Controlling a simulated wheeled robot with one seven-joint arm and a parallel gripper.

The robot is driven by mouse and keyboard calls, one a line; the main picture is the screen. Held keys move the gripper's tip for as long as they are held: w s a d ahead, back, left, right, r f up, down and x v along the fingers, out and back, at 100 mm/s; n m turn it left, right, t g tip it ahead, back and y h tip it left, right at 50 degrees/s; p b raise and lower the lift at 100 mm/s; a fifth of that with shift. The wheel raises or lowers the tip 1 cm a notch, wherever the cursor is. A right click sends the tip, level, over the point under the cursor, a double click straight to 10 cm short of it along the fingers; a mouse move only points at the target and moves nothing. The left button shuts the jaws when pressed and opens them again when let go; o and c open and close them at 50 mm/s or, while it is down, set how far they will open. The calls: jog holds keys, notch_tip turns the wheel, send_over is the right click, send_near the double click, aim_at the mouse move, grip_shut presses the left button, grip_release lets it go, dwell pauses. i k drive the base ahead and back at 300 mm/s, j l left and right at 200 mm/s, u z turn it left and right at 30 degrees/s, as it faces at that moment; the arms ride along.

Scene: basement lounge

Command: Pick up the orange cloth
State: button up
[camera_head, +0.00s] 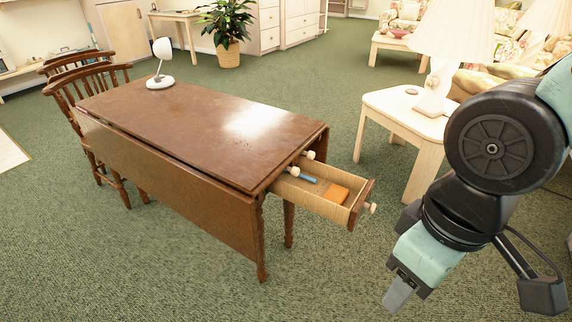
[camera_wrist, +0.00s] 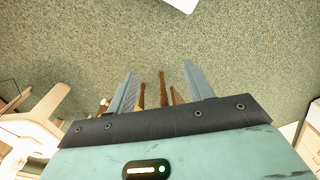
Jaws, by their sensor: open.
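The orange cloth (camera_head: 329,207) lies folded inside the open drawer (camera_head: 318,210) at the near right end of the dark wooden table. My gripper (camera_head: 398,296) hangs in the air to the right of and nearer than the drawer, apart from the cloth. The wrist view shows both fingers (camera_wrist: 160,82) spread apart with nothing between them. The cloth cannot be made out in the wrist view.
A blue item (camera_head: 303,177) lies in the drawer beside the cloth. The drop-leaf table (camera_head: 190,120) carries a white lamp (camera_head: 160,65). A pale side table (camera_head: 400,112) with a lamp stands to the right. Green carpet in front is clear.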

aim_at(336, 194)
jog(key=i+j+u, duration=0.65)
jog(key=i+j, duration=0.15)
